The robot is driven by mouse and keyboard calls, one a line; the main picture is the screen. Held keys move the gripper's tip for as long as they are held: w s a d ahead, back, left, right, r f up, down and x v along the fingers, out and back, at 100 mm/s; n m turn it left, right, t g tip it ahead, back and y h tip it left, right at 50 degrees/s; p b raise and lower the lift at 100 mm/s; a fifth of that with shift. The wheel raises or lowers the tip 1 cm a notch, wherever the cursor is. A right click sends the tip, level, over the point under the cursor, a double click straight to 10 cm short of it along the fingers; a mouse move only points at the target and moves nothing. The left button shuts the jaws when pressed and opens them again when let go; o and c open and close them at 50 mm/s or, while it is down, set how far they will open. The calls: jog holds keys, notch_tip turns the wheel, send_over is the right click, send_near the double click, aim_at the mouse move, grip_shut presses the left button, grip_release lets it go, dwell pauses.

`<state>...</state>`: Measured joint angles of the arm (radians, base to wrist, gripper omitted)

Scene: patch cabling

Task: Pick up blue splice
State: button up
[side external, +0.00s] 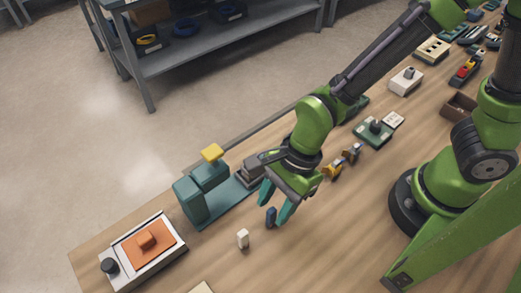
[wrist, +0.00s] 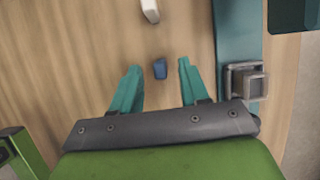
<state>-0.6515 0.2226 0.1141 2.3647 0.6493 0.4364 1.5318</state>
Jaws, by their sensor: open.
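The blue splice (side external: 271,216) is a small dark blue block on the wooden table, below my gripper in the side view. It also shows in the wrist view (wrist: 160,69), between the lines of the two fingers and just ahead of their tips. My gripper (side external: 274,203) has teal fingers pointing down, spread apart with nothing between them. In the wrist view my gripper (wrist: 159,68) has a finger on each side of the splice, with a gap to each. How far the fingertips are above the table is hard to tell.
A small white block (side external: 243,238) stands close by; it also shows in the wrist view (wrist: 150,11). A teal press (side external: 191,203) with a yellow top stands left of my gripper. An orange-topped tray (side external: 126,258) is at lower left. Yellow and grey connectors (side external: 334,170) lie to the right.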

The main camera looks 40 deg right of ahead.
jog(key=shift+a+f, duration=0.15)
jog(key=shift+f, duration=0.3)
grip_shut()
jog(key=shift+r, duration=0.15)
